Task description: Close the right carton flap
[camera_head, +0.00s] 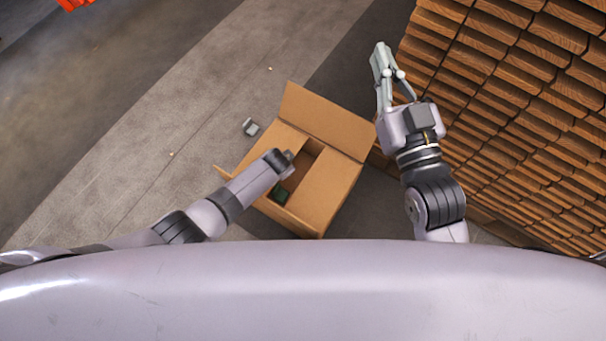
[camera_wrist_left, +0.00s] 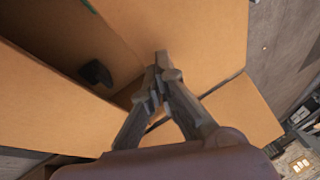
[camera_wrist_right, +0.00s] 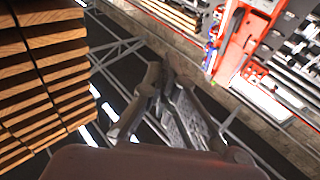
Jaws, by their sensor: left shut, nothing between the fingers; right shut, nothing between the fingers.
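The brown carton (camera_head: 325,195) stands on the floor in the middle of the head view. Its far flap (camera_head: 325,120) is raised and leans outward. Broad panels lie left and right of a gap across its top; I cannot tell how flat the right one lies. Inside the gap is a dark green object (camera_head: 280,195), dark in the left wrist view (camera_wrist_left: 97,73). My left gripper (camera_head: 289,155) is shut and empty over the carton, its fingertips (camera_wrist_left: 160,65) near a panel. My right gripper (camera_head: 380,58) is shut and empty, raised beyond the carton's right side.
Stacked wooden boards (camera_head: 520,100) fill the right side, close to my right arm. A red structure (camera_wrist_right: 240,40) shows in the right wrist view.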

